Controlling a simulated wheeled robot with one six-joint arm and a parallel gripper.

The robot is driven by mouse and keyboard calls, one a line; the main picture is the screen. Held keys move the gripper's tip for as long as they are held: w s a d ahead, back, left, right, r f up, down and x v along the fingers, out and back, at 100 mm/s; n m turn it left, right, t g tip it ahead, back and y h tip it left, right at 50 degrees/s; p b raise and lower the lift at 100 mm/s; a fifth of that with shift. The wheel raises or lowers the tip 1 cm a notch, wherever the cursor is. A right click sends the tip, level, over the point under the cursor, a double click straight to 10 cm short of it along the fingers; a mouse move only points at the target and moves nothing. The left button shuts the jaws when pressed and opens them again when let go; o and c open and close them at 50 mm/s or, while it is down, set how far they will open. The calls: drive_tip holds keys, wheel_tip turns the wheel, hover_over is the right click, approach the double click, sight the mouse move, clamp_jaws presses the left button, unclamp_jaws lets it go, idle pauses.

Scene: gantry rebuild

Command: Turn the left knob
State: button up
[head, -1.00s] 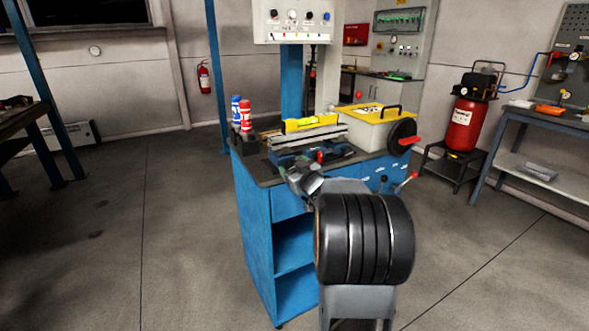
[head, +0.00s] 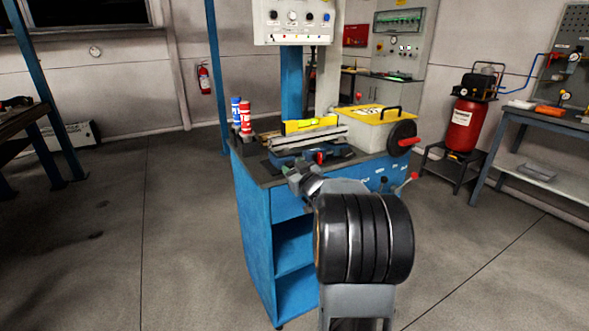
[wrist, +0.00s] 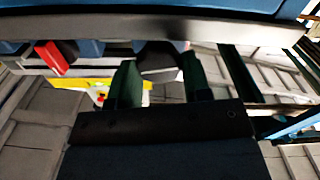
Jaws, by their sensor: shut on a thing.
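My gripper (head: 292,172) is at the upper left front edge of the blue cabinet in the head view. In the wrist view, its two dark green fingers (wrist: 158,72) close on a dark grey piece (wrist: 160,62) just under the bench edge, which I take to be the left knob. The knob's shape is mostly hidden by the fingers, and in the head view my arm covers it. A second dark knob (head: 383,183) shows on the cabinet front to the right, clear of my gripper.
A lever with a red ball (head: 413,175) sticks out at the cabinet's right. The bench top carries a vise with a yellow level (head: 310,124), red and blue bottles (head: 245,118) and a yellow-lidded box (head: 368,113). Open floor lies left of the blue cabinet (head: 255,235).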

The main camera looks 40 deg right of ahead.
drive_tip(key=shift+d+m+p, duration=0.1)
drive_tip(key=shift+m+p, duration=2.65)
drive_tip(key=shift+m, duration=0.15)
drive_tip(key=o, duration=0.9)
drive_tip(key=s+a, duration=0.1)
drive_tip(key=s, duration=1.2)
drive_tip(key=shift+s+a+p, duration=0.35)
drive_tip(key=shift+s+a, duration=0.05)
